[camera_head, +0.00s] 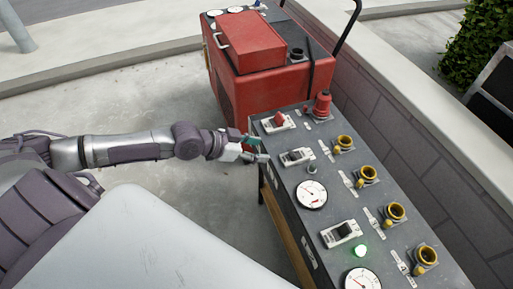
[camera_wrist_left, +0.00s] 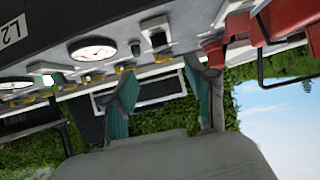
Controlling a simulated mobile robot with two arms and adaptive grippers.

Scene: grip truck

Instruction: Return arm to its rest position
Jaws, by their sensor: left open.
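My left gripper (camera_head: 262,148) reaches in from the left in the head view and is at the near edge of the grey control panel (camera_head: 318,168). It is open, and I see nothing between its fingers. In the left wrist view its two teal-padded fingers (camera_wrist_left: 162,98) are spread apart, with the panel behind them. From these views I cannot tell whether a fingertip touches the panel. My right gripper is not in view.
The panel carries switches, dials, yellow-ringed sockets and a lit green lamp (camera_head: 361,251). A red machine (camera_head: 268,85) with a black handle stands behind it. A block wall (camera_head: 420,140) runs along the right. Concrete floor (camera_head: 150,105) is clear on the left.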

